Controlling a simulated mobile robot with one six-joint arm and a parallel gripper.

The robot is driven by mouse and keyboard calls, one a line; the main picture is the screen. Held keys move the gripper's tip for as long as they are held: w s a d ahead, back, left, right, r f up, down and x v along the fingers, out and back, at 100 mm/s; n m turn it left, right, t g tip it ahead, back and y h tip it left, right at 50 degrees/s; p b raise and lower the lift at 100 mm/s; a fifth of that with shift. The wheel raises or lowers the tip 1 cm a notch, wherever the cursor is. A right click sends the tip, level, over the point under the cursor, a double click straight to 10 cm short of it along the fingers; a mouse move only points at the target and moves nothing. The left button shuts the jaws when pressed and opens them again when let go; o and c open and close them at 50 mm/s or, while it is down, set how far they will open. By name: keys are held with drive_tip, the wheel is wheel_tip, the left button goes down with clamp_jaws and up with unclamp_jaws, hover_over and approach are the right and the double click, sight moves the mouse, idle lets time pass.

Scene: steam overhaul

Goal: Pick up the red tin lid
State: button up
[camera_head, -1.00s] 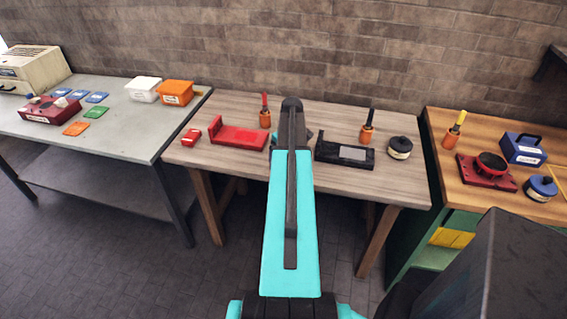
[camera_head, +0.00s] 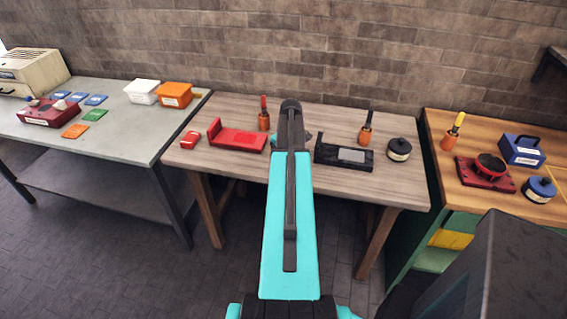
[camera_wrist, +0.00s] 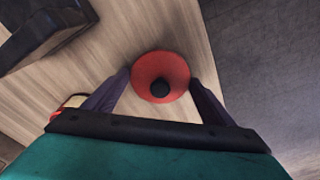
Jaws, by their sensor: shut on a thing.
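The red tin lid (camera_wrist: 148,70) is a round red disc with a black knob (camera_wrist: 160,88) in its middle, seen in the wrist view. My gripper (camera_wrist: 160,80) is shut on it, with one dark finger at each side of the lid. Pale wooden tabletop shows around and beyond the lid; I cannot tell how high above it the lid is. In the head view my arm covers the lid and the fingers.
On the wooden table (camera_head: 225,166) stand a black tray-like fixture (camera_head: 328,153), a red bracket (camera_head: 238,140), a dark round tin (camera_head: 399,149) and two orange-based tools (camera_head: 264,121) (camera_head: 365,134). The fixture also shows in the wrist view (camera_wrist: 45,35). A grey bench (camera_head: 130,125) stands left, another workbench (camera_head: 455,190) right.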

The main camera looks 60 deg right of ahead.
drive_tip(key=shift+r+b, duration=0.85)
drive_tip(key=shift+r, duration=0.85)
drive_tip(key=s+a+r+b, duration=0.1)
drive_tip(key=s+a+b, duration=0.3)
drive_tip(key=s+a, duration=0.5)
drive_tip(key=s, duration=0.4)
drive_tip(key=shift+a+r, duration=0.15)
drive_tip(key=shift+r, duration=0.15)
